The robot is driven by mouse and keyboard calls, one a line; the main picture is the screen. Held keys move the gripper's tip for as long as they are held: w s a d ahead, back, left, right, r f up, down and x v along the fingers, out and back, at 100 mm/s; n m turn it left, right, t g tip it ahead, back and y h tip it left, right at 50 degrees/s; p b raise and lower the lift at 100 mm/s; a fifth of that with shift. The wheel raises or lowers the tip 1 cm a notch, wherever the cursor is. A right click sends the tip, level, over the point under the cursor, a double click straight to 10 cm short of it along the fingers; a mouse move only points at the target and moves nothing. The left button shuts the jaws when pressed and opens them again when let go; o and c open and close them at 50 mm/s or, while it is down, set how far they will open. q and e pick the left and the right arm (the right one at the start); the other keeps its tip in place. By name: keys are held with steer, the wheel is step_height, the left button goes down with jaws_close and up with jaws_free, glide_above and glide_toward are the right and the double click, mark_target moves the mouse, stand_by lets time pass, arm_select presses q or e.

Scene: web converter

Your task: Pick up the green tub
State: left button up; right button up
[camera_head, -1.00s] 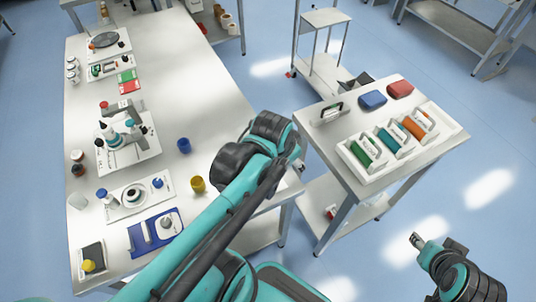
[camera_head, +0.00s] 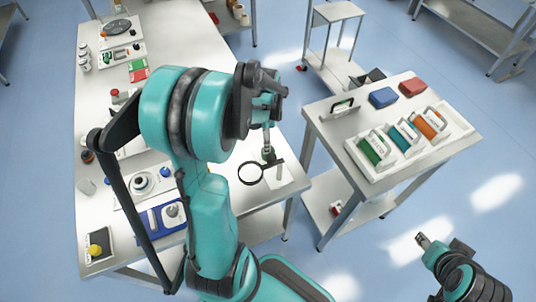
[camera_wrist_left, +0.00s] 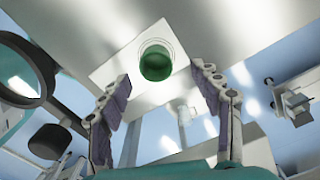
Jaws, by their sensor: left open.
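The green tub (camera_wrist_left: 156,62) stands on a white pad (camera_wrist_left: 105,72) in the left wrist view, ahead of and between my left fingers. My left gripper (camera_wrist_left: 162,98) is open, its two fingers wide apart with nothing between them. In the head view the green tub (camera_head: 268,154) shows small, just below my left gripper (camera_head: 267,122), near the table's right edge. The white pad (camera_head: 281,180) is partly hidden. My right gripper (camera_head: 421,240) is at the lower right, away from both tables; its finger opening is too small to tell.
A black ring (camera_head: 250,173) stands close left of the tub, and shows large in the wrist view (camera_wrist_left: 18,70). The right table (camera_head: 345,142) carries a white tray (camera_head: 458,118) of coloured items and red and blue cases. My left arm hides much of the long table (camera_head: 190,38).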

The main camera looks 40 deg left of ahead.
arm_select(q)
steer(key=f+b, duration=0.1)
steer(key=f, duration=0.1)
steer(key=f+b, duration=0.1)
steer(key=f, duration=0.1)
steer(key=f+b, duration=0.1)
steer(key=f, duration=0.1)
steer(key=shift+s+d+f, duration=0.1)
steer(key=shift+d+f, duration=0.2)
steer(key=shift+d, duration=0.1)
steer(key=shift+r, duration=0.1)
steer(key=shift+c, duration=0.6)
steer(key=c, duration=1)
steer(key=shift+r, duration=0.1)
